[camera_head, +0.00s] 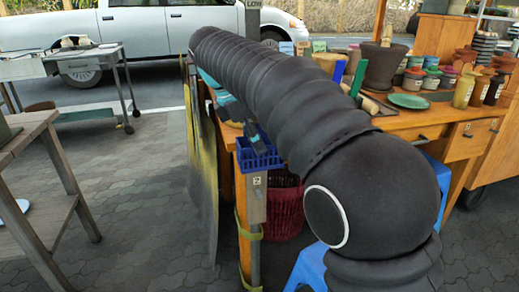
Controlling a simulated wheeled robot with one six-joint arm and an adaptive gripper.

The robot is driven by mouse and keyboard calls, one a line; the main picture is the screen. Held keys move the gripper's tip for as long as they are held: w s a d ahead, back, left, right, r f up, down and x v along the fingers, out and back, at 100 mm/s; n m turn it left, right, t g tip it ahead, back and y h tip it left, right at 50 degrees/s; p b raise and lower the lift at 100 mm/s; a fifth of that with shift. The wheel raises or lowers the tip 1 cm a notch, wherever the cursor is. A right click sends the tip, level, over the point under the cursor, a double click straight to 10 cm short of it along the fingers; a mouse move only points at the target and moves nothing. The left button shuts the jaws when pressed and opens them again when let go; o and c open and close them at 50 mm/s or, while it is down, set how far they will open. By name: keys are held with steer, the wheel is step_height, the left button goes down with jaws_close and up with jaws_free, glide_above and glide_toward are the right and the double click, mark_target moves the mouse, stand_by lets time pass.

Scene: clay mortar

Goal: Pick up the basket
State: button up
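A small blue plastic basket (258,158) with slotted walls sits at the near left corner of the wooden workbench (425,119). A dark and teal object (255,134) shows at its top; I cannot tell what it is. A larger red basket (283,208) with an openwork wall stands on the ground under the bench, partly hidden by my arm and the bench leg. My black ribbed arm crosses the view from lower right to upper left, above both baskets. My gripper does not show clearly anywhere; the arm's far end hides that area.
Clay pots, paint jars (431,78) and a green plate (408,101) fill the bench's right side. A blue stool (308,268) stands below. A board leans at the bench's left side (203,170). Open paving (135,190) lies left, between bench and wooden table (38,127).

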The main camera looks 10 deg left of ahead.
mark_target(268, 169)
steer(key=shift+x, duration=2.75)
steer(key=shift+s, duration=0.15)
jaws_close()
